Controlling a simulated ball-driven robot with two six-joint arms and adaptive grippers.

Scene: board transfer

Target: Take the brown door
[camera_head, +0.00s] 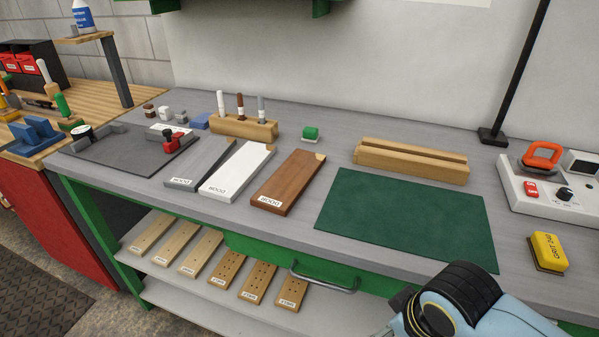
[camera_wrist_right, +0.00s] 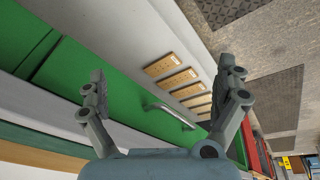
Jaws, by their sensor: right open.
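The brown door (camera_head: 289,180) is a flat brown board with a white label at its near end. It lies flat on the grey workbench, between a white door (camera_head: 237,170) and a green mat (camera_head: 408,216). My right arm comes in at the lower right of the head view, in front of the bench edge. In the right wrist view, my right gripper (camera_wrist_right: 164,70) has its two fingers spread wide with nothing between them. It is apart from the brown door. I cannot make out the brown door in the wrist view. My left gripper is not in view.
A grey board (camera_head: 198,163) lies left of the white door. A wooden holder (camera_head: 412,161) stands behind the mat, a pen block (camera_head: 243,128) behind the boards. A yellow block (camera_head: 548,252) and a white switch box (camera_head: 535,195) are at right. A drawer handle (camera_head: 322,281) juts out below.

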